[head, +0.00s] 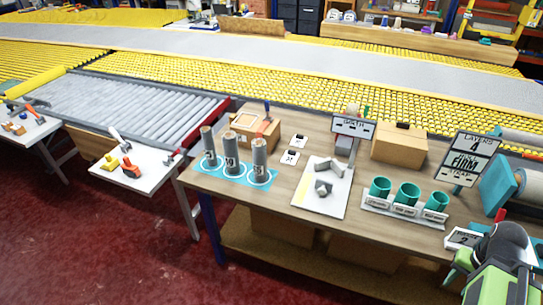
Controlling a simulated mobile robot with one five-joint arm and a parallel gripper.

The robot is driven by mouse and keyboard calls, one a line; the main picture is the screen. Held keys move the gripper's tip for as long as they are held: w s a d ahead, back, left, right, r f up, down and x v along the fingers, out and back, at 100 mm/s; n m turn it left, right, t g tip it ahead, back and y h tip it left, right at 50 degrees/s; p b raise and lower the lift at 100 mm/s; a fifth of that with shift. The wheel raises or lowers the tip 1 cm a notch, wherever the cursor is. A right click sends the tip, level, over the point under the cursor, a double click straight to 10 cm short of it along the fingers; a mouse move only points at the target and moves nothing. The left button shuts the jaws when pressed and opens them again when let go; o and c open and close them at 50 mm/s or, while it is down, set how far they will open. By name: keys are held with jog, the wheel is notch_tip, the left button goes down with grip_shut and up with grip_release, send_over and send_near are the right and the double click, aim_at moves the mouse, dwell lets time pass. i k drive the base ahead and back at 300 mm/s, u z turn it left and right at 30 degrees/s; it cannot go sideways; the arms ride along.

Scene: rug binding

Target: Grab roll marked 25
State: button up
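Three dark grey upright rolls stand in a row on a teal mat (205,177) at the left end of the wooden bench. They are the left roll (208,141), the middle roll (230,149) and the right roll (259,156). Each has a pale core showing at its top and white number markings low on its front. The markings are too small to read surely, so I cannot tell which says 25. My green and dark grey arm shows at the lower right, far from the rolls. The fingertips of my gripper do not show.
A cardboard box (258,133) stands close behind the rolls. Right of them are a pale board (311,205) with grey pieces, a rack with three green cups (407,194), another box (398,145) and signs (463,159). A roller conveyor (130,105) lies left.

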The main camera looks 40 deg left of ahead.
aim_at(206, 131)
jog(key=z, duration=1.15)
jog(key=k, duration=2.85)
jog(key=u, duration=1.7)
jog(key=i, duration=1.05)
jog(key=u, duration=0.05)
